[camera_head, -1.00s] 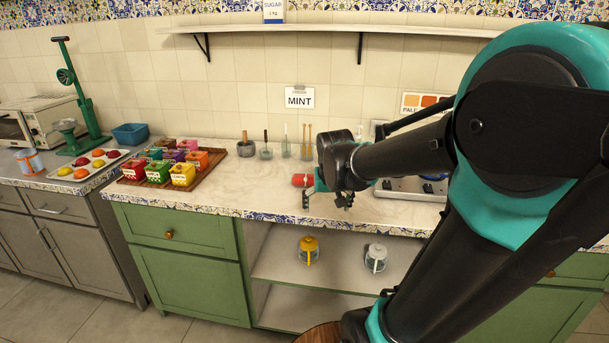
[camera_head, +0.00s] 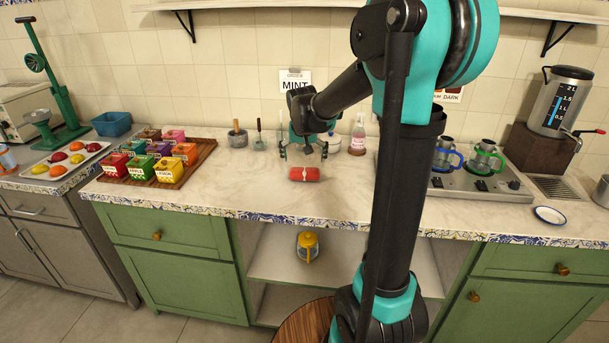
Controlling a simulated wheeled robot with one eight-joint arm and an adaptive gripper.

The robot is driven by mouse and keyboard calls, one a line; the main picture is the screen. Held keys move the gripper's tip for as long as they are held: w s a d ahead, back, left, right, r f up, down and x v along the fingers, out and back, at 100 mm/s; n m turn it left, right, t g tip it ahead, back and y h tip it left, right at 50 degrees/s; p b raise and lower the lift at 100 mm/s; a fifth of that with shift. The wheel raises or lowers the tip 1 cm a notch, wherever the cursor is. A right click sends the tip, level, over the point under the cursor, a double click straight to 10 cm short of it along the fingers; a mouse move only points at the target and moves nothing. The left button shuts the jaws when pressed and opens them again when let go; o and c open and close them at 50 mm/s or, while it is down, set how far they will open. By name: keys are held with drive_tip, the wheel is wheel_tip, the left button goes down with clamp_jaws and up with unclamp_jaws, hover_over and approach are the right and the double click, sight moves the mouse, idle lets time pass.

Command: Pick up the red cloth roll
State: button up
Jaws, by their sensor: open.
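The red cloth roll (camera_head: 304,174) lies on its side on the white marble counter (camera_head: 260,195), with a pale band around its middle. It lies lengthwise from left to right, near the middle of the counter. My gripper (camera_head: 304,153) is open and empty, with its fingers pointing down. In the picture it is just above and behind the roll, one fingertip to each side. I cannot tell how high it is over the counter. The roll is in full view.
A wooden tray of colored tea boxes (camera_head: 192,173) stands to the left. A mortar (camera_head: 237,135) and a bottle (camera_head: 358,134) stand at the back. The counter around the roll is clear.

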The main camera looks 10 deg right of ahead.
sight(304, 169)
drive_tip(key=shift+s+x, duration=0.1)
drive_tip(key=shift+x, duration=1.55)
drive_tip(key=shift+s+x, duration=0.15)
drive_tip(key=shift+x, duration=1.5)
drive_tip(key=shift+f, duration=0.1)
drive_tip(key=c, duration=0.8)
